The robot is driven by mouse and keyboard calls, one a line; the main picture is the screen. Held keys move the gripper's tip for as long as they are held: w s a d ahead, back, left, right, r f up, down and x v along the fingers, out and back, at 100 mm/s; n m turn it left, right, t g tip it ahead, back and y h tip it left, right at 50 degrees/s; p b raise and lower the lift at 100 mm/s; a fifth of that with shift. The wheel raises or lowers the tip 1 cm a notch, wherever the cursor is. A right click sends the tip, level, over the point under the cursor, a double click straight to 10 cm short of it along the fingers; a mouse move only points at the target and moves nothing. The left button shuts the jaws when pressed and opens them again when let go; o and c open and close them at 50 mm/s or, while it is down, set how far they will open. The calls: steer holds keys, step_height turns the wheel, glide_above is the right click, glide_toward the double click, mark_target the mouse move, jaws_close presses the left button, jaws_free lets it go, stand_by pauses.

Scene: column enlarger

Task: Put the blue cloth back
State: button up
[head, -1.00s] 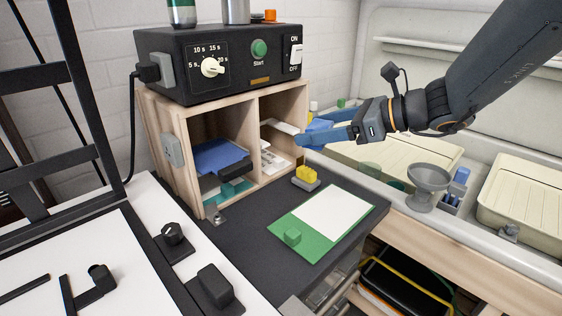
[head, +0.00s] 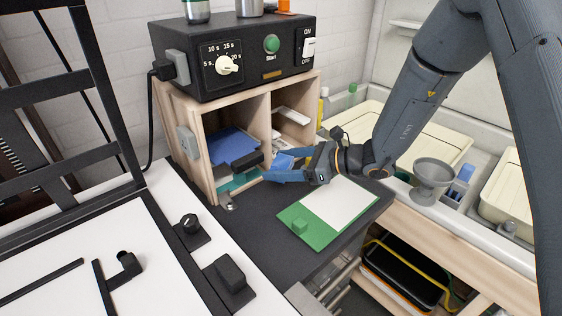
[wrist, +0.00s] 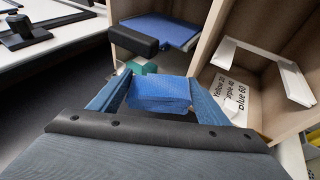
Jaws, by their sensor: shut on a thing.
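The blue cloth (wrist: 160,94) is a folded textured block between the two blue fingers of my gripper (wrist: 158,90). In the head view, my gripper (head: 272,167) is in front of the wooden two-compartment cubby (head: 262,122), near the divider, and part of the cloth (head: 285,160) shows between the fingers. The gripper is shut on the cloth and holds it in front of the left compartment's opening. That compartment has a dark blue flat piece (head: 232,145) with a black block (head: 248,161) at its front edge. A teal item (head: 238,182) lies below it.
The right compartment holds a white bracket (wrist: 262,68) and a printed card (wrist: 232,92). A black timer box (head: 240,55) stands on the cubby. A green board with a white sheet (head: 338,205) lies on the dark bench top. A grey funnel (head: 433,176) stands right.

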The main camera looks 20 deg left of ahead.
mark_target(282, 191)
steer(key=shift+f, duration=0.1)
stand_by(0.3)
steer(key=shift+f+b, duration=1.9)
steer(key=shift+f, duration=0.95)
steer(key=shift+f+b, duration=0.4)
steer(key=shift+f, duration=0.2)
steer(key=o, duration=1.2)
steer(key=shift+o, duration=0.2)
steer(key=shift+d, duration=0.15)
steer(key=shift+p+v, duration=1.2)
steer(key=shift+v, duration=2.65)
